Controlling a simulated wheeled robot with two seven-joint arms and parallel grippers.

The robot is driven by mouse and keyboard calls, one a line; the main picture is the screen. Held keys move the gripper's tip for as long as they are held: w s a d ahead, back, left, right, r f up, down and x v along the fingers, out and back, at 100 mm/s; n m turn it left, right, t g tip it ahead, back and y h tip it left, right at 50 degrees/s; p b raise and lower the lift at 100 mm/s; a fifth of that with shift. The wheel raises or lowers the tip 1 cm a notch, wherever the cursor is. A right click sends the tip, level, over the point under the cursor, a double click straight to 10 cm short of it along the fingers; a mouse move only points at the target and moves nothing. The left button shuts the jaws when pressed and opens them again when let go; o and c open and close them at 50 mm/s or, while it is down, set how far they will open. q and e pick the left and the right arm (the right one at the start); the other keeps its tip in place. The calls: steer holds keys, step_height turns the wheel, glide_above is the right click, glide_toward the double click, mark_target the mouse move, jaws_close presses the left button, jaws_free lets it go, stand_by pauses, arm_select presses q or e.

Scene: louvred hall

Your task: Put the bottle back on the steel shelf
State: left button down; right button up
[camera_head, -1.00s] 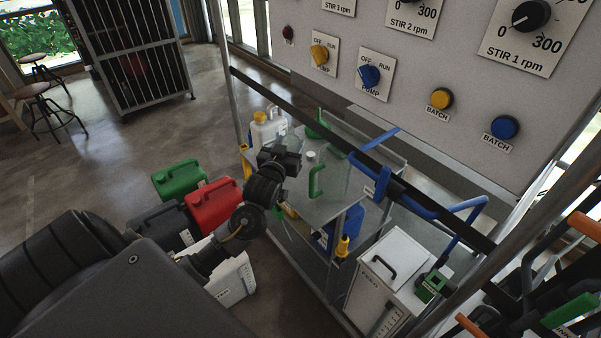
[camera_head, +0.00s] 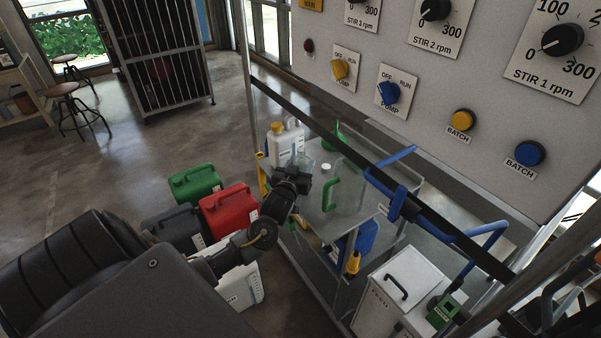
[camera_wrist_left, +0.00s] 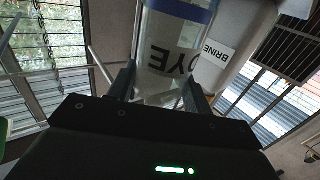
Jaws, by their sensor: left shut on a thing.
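My left gripper (camera_head: 303,174) is over the near left part of the steel shelf (camera_head: 352,207), the upper level of a wheeled frame. In the left wrist view the gripper (camera_wrist_left: 158,84) is shut on a clear bottle (camera_wrist_left: 176,52) with a white DYE label and a blue band. In the head view the bottle is mostly hidden by the gripper. I cannot tell whether its base touches the shelf. My right gripper is out of view.
A white BRINE canister (camera_head: 287,146) with a yellow cap stands just behind the gripper. Blue pipes (camera_head: 400,195) and a dark rail cross above the shelf. Green (camera_head: 194,183) and red (camera_head: 229,210) cans stand left.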

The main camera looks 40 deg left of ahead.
arm_select(q)
step_height(320, 180, down, 3)
steer(key=shift+f, duration=0.1)
steer(key=shift+f, duration=0.1)
steer(key=c, duration=0.6)
jaws_free()
